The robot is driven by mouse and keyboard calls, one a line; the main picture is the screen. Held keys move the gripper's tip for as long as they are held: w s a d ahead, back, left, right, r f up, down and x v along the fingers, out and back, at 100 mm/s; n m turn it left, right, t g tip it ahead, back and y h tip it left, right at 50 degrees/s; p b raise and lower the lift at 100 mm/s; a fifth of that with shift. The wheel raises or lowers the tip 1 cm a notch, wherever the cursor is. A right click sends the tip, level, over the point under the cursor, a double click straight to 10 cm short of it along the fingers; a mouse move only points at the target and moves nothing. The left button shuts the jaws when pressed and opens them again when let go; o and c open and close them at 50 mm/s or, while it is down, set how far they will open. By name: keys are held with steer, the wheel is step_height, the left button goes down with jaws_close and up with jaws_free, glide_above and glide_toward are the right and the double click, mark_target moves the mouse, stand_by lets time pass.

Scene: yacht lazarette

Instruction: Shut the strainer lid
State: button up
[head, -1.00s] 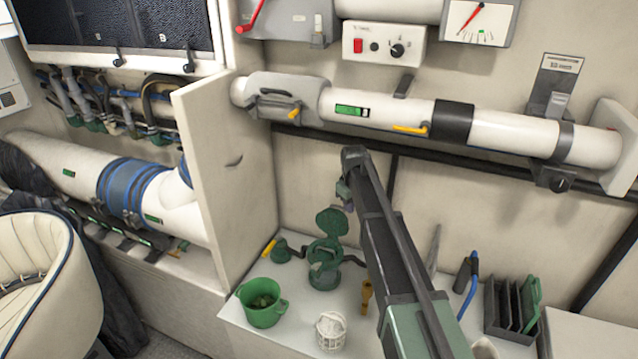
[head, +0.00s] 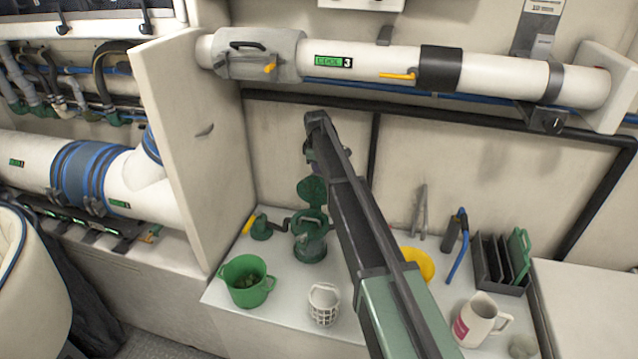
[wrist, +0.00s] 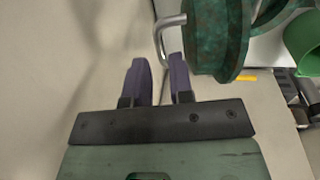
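The green strainer (head: 310,246) stands on the white bench, and its round lid (head: 312,190) is raised upright at the back, with the strainer mouth uncovered. In the wrist view, a mottled green round part (wrist: 218,38), apparently the lid, fills the top right, beside a bent grey rod (wrist: 165,32). My gripper (head: 313,160) is just above and behind the raised lid in the head view. Its two purple fingers (wrist: 158,70) are apart with nothing clearly between them. I cannot tell whether a finger touches the lid.
A green bucket (head: 247,283) and a white basket (head: 323,306) stand in front of the strainer. A yellow-handled valve (head: 261,228) sits to its left. A white pipe (head: 390,67) crosses the wall above.

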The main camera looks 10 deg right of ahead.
steer(key=f, duration=0.1)
steer(key=f+b, duration=0.1)
steer(key=f, duration=0.1)
steer(key=shift+w+d, duration=0.1)
steer(key=shift+w, duration=0.1)
steer(key=shift+r, duration=0.25)
jaws_close()
